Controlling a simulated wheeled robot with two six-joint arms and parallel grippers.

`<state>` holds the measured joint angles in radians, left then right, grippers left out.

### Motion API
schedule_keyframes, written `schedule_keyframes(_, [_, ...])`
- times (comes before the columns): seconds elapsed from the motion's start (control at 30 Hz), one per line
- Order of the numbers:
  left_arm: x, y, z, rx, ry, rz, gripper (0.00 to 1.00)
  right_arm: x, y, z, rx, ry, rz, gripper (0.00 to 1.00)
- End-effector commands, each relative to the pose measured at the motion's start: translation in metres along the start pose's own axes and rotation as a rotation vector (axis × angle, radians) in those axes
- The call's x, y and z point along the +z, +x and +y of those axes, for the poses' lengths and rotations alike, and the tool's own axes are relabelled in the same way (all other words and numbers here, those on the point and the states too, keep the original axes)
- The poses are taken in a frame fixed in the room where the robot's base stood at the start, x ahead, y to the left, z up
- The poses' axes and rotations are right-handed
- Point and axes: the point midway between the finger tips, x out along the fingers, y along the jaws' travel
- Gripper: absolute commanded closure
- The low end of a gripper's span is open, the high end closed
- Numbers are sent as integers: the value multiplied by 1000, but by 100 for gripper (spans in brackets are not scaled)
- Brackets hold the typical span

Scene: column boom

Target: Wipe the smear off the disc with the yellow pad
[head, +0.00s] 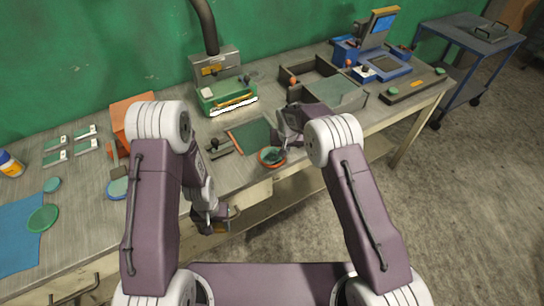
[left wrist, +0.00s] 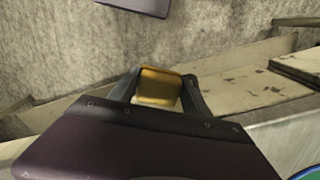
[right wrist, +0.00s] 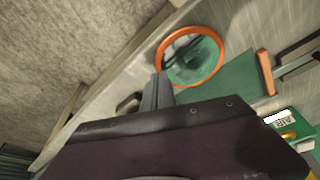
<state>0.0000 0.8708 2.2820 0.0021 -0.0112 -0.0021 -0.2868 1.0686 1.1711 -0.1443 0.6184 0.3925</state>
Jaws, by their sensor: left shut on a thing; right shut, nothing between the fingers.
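A green disc (head: 272,157) sits in an orange ring at the bench's front edge. In the right wrist view the disc (right wrist: 205,62) shows dark patches; I cannot tell smear from shadow. My left gripper (head: 217,222) is shut on the yellow pad, in front of the bench edge and left of this disc. The pad (left wrist: 160,88) shows between the fingers in the left wrist view. My right gripper (right wrist: 157,88) is shut and empty, its tips close to the orange ring. In the head view my right gripper (head: 280,150) is partly hidden by its own arm.
A green mat (head: 250,136) lies behind the ring. A blue ring (head: 118,188) stands left, partly behind my left arm. Another green disc (head: 43,218) lies on a blue cloth (head: 15,245).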

Motion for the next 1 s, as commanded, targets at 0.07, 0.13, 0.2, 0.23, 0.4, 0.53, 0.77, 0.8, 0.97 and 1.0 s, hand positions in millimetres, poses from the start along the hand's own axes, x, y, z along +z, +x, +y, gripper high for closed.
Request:
schedule_keyframes(0.07, [0, 1, 0, 0, 0, 0, 77, 0, 1, 0, 0, 0, 0, 100])
schedule_keyframes(0.13, [0, 2, 0, 0, 0, 0, 77, 1, 2, 0, 0, 0, 0, 100])
schedule_keyframes(0.2, [0, 3, 0, 0, 0, 0, 77, 1, 4, 0, 0, 0, 0, 100])
schedule_keyframes(0.23, [0, 4, 0, 0, 0, 0, 77, 1, 4, 0, 0, 0, 0, 100])
schedule_keyframes(0.4, [0, 6, 0, 0, 0, 0, 77, 2, 8, 0, 0, 0, 0, 100])
schedule_keyframes(0.53, [0, 7, 0, 0, 0, 0, 77, 3, 9, 0, 0, 0, 0, 100])
schedule_keyframes(0.77, [0, -3, 0, 0, 0, 0, 77, -1, -4, 0, 0, 0, 1, 100])
schedule_keyframes(0.8, [0, -6, 0, 0, 0, 0, 77, -3, -8, 0, 0, 0, 1, 100])
schedule_keyframes(0.97, [0, -18, 0, 0, 0, 0, 77, -8, -24, 0, 0, 0, 1, 100])
schedule_keyframes(1.0, [0, -20, 0, 0, 0, 0, 77, -9, -28, 0, 0, 0, 0, 100])
